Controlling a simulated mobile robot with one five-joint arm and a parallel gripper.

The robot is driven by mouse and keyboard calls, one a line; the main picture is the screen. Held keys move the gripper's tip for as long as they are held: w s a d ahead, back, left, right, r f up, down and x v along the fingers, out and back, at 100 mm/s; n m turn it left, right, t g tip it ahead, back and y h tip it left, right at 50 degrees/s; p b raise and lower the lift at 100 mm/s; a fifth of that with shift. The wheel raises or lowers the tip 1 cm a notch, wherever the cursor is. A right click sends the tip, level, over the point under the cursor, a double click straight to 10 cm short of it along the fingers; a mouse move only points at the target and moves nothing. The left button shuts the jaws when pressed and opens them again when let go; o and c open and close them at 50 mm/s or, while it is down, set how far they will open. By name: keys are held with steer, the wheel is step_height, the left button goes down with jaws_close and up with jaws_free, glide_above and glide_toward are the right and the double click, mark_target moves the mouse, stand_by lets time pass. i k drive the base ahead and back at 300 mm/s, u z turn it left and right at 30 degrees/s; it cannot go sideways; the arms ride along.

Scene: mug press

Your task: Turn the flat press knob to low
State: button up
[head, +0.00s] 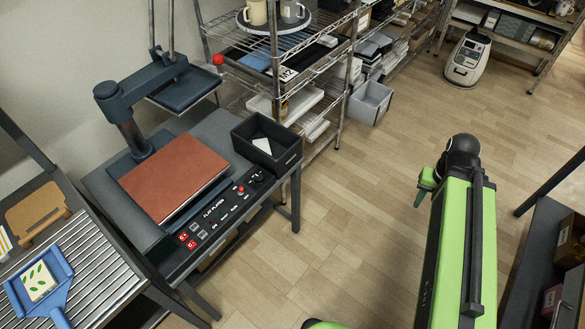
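The flat press (172,178) stands left of centre, with a brown-red platen and a raised dark upper plate (184,88). Its black front panel (214,214) is lettered "FLAT PLATEN". A small dark round knob (256,175) sits at the panel's right end; its setting is too small to read. A red button (240,189) is beside it, and red displays (187,240) are at the left end. My green arm is at the right, over the floor. My gripper (424,187) shows only in part at its far end, well away from the press; its opening cannot be made out.
A black bin (266,144) with a white item stands right beside the knob. A wire shelf (285,75) with mugs stands behind. Open wooden floor (335,225) lies between press and arm.

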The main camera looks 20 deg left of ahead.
mark_target(258, 177)
steer(key=z, duration=0.3)
steer(key=k, duration=0.45)
steer(key=u, duration=1.65)
steer(key=i, duration=0.5)
steer(key=z, duration=0.1)
